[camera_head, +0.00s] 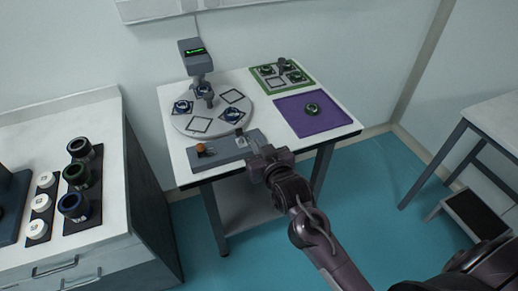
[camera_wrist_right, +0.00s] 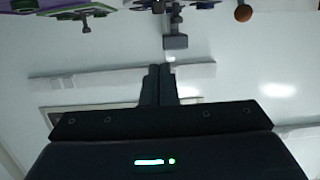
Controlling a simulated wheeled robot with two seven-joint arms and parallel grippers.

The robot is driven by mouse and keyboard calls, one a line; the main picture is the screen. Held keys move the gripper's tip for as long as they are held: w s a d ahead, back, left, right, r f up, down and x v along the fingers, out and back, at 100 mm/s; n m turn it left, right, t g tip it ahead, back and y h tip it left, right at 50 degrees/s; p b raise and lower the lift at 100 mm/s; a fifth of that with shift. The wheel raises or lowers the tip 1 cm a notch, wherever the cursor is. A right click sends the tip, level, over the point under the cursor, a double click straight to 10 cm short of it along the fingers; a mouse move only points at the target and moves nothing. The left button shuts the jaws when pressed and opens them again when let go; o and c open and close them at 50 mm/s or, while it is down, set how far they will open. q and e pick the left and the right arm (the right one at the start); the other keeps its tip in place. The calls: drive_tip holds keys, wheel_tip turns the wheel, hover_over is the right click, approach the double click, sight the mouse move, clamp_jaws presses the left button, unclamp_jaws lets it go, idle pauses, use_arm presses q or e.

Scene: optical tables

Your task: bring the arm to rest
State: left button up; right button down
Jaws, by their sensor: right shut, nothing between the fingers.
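My right arm reaches in from the lower right in the head view. Its gripper (camera_head: 254,146) is at the front edge of the white table, by the right end of a grey control box (camera_head: 225,151). In the right wrist view the two dark fingers (camera_wrist_right: 157,76) are together with nothing between them. A grey lever (camera_wrist_right: 175,41) shows past the fingertips, apparently apart from them. An orange knob (camera_head: 201,148) stands on the left of the control box. My left gripper is in neither view.
On the white table (camera_head: 262,98) are a round turntable (camera_head: 215,125) with several framed pads, a grey display device (camera_head: 195,57), a green-edged tray (camera_head: 257,70) and a purple mat (camera_head: 330,124). A left counter (camera_head: 110,180) holds dark and white cylinders.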

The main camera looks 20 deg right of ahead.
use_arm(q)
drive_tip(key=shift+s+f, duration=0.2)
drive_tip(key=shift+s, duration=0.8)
